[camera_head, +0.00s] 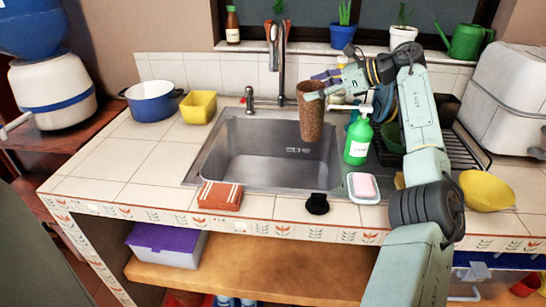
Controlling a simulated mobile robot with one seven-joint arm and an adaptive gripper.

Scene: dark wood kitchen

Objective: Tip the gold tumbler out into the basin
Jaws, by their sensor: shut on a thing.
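A gold-brown tumbler (311,116) is upright or nearly so above the right part of the steel basin (235,160). My gripper (314,90) is shut on the tumbler near its rim, coming in from the right. The tumbler's contents cannot be seen. The basin is set in the tiled counter, and its visible floor looks empty.
A green soap bottle (358,140) stands at the basin's right edge, close to my arm. A soap dish (363,188), an orange-brown sponge or cloth (220,195) and a black stopper (317,204) lie along the front. The faucet (281,65) rises behind the basin.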

